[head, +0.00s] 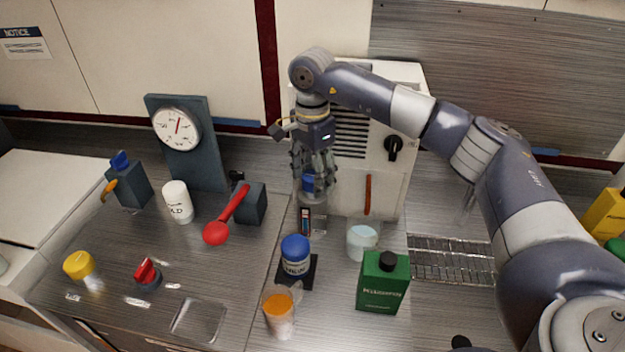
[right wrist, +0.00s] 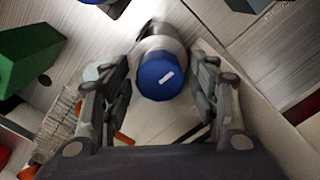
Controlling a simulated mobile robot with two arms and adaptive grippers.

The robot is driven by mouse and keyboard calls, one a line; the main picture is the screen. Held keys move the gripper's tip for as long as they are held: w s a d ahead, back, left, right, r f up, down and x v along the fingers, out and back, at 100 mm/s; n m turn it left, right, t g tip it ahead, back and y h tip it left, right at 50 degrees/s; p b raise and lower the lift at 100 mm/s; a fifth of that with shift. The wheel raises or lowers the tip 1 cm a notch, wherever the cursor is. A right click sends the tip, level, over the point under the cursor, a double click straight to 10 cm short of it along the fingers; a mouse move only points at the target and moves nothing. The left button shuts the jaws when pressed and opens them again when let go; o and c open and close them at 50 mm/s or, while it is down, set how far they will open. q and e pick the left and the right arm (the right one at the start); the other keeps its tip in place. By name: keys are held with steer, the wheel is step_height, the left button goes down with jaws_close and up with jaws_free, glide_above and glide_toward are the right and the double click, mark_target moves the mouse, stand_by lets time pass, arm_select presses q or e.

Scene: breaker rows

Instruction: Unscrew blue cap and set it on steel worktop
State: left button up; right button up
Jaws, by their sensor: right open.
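A blue cap (right wrist: 160,76) with a white mark sits on a grey cylindrical container (right wrist: 160,38) in the right wrist view. My right gripper (right wrist: 158,88) is open, with its fingers on either side of the cap and gaps visible. In the head view the right gripper (head: 314,188) points down over this blue cap (head: 308,184), partly hidden by the fingers. The container below (head: 312,215) looks greyish and clear. A second blue cap (head: 295,245) tops a labelled jar on a dark pad in front. The steel worktop (head: 240,290) is brushed grey. My left gripper is not in view.
An orange-filled beaker (head: 279,310), a clear beaker (head: 361,240) and a green bottle (head: 383,283) stand nearby. A wire rack (head: 450,259) lies right. A white cabinet (head: 398,182) stands close behind.

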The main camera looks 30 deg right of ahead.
mark_target(312, 175)
steer(key=c, duration=0.9)
steer(key=shift+n, duration=1.3)
steer(key=shift+c, duration=0.2)
steer(key=shift+r+p, duration=1.55)
steer(key=shift+r, duration=0.95)
